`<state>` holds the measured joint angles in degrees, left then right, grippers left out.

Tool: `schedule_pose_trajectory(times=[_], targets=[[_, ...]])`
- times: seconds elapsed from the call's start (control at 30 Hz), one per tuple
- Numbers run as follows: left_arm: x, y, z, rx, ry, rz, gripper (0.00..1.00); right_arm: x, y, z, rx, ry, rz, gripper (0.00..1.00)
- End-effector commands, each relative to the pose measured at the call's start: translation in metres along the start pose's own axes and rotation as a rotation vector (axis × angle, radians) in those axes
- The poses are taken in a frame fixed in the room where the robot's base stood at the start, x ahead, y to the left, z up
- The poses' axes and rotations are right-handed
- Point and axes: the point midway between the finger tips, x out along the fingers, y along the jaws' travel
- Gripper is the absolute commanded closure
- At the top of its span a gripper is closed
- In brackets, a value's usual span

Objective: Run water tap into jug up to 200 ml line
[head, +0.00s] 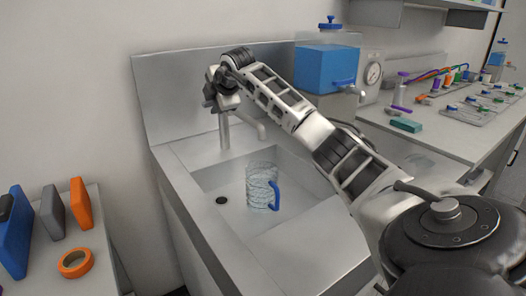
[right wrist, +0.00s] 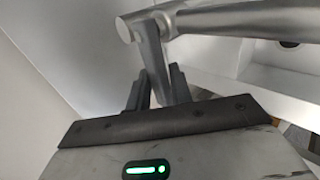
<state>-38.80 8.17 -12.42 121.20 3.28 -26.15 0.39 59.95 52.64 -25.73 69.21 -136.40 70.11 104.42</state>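The clear jug (head: 259,187) with a blue handle (head: 275,195) stands upright in the sink, below the end of the tap spout. Its water level and marks are too small to read. The metal tap (head: 225,132) rises at the back of the sink; I see no clear stream from its spout. My right gripper (head: 222,100) is at the top of the tap. In the right wrist view its two dark fingers (right wrist: 157,88) stand close on either side of the tap's metal lever (right wrist: 152,62) and appear closed on it. My left gripper is not in view.
The steel sink (head: 205,178) has a drain hole left of the jug. My right arm crosses above the sink's right side. A blue tank (head: 327,68) stands behind right. A side table at left holds blue, grey and orange items and an orange tape roll (head: 76,263).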

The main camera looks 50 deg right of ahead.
Motion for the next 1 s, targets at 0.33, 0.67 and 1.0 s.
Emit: schedule_pose_trajectory(times=[0.33,0.67,1.0], targets=[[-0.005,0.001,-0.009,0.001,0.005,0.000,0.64,-0.011,-0.008,0.007,-0.167,0.194,-0.005,0.79],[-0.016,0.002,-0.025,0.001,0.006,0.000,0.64,-0.021,-0.018,0.009,-0.363,0.418,-0.004,0.79],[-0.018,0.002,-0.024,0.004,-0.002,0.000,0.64,-0.022,-0.018,0.010,-0.377,0.432,-0.005,0.79]])
